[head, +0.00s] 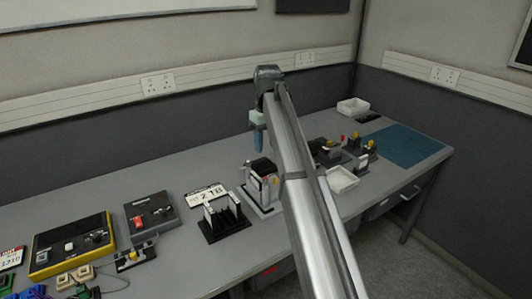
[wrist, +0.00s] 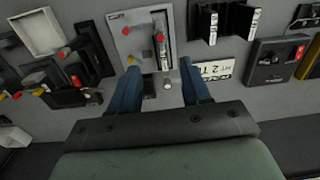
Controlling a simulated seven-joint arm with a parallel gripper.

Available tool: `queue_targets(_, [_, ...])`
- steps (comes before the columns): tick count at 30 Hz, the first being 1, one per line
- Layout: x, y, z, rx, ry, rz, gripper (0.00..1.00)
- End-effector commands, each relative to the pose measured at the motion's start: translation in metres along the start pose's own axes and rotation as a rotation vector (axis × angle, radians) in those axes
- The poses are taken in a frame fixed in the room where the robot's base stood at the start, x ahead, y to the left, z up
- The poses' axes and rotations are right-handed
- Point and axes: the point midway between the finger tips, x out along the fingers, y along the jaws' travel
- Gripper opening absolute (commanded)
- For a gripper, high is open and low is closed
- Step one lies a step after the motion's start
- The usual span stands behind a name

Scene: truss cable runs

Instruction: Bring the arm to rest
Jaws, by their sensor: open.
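My arm reaches out over the grey bench, and my gripper (head: 259,141) hangs from its end with the blue fingers pointing down. In the wrist view my gripper (wrist: 160,72) has its two blue fingers well apart, with nothing between them. Beneath and beyond the fingertips is a light grey plate (wrist: 130,47) with dark upright parts and red tips. It also shows in the head view as a light plate (head: 249,197), partly hidden by my arm. The fingers appear to be above the bench fixtures, not touching them.
A dark slotted stand (head: 225,222), a number card (head: 207,195), a grey box with a red switch (head: 151,212) and a yellow-edged box (head: 72,245) stand to the left. White trays (head: 342,179) (head: 353,106) and a blue mat (head: 405,145) lie right. The back bench strip is clear.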

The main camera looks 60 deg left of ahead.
Motion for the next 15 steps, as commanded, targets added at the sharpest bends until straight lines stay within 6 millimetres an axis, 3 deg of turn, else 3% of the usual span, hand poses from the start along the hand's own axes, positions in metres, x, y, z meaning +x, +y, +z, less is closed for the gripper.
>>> queue_targets(15, [-0.0082, 0.0000, 0.0001, 0.000, 0.000, 0.000, 0.48])
